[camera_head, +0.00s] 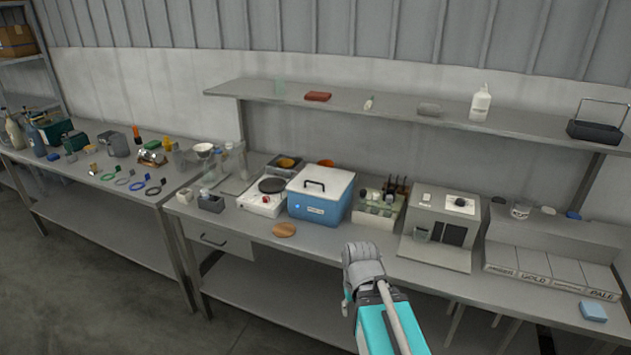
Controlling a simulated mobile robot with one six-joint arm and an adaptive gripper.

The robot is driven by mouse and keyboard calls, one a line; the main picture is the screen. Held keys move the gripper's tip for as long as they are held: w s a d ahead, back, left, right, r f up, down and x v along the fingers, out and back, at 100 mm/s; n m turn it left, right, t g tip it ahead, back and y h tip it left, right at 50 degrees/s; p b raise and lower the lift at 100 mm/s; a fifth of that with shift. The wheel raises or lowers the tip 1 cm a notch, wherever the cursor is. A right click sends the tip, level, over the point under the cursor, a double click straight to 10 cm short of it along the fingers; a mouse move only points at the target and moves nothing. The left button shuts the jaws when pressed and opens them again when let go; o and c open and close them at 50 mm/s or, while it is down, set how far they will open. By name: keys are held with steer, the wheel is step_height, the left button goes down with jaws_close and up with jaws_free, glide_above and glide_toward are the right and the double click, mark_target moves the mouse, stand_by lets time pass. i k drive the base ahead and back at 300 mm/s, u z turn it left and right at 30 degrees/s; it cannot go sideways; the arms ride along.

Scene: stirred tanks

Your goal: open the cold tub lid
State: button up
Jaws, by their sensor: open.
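The cold tub (316,208) is a blue box standing on the middle bench. Its white lid (335,186) lies closed on top, with a dark arched handle (314,185) on it. My gripper (361,252) is at the end of my teal and grey arm, in front of the bench edge, below and to the right of the tub. It is apart from the tub and the lid and holds nothing that I can see. Its fingers are small and hard to make out.
A hotplate (264,198) stands close left of the tub, and a rack of bottles (378,208) close right. A round wooden disc (284,230) lies in front. A shelf (400,113) runs above and behind. A grey machine (440,230) stands further right.

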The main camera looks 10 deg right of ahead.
mark_target(321, 181)
steer(key=z, duration=0.4)
steer(key=i, duration=0.85)
steer(key=u, duration=0.05)
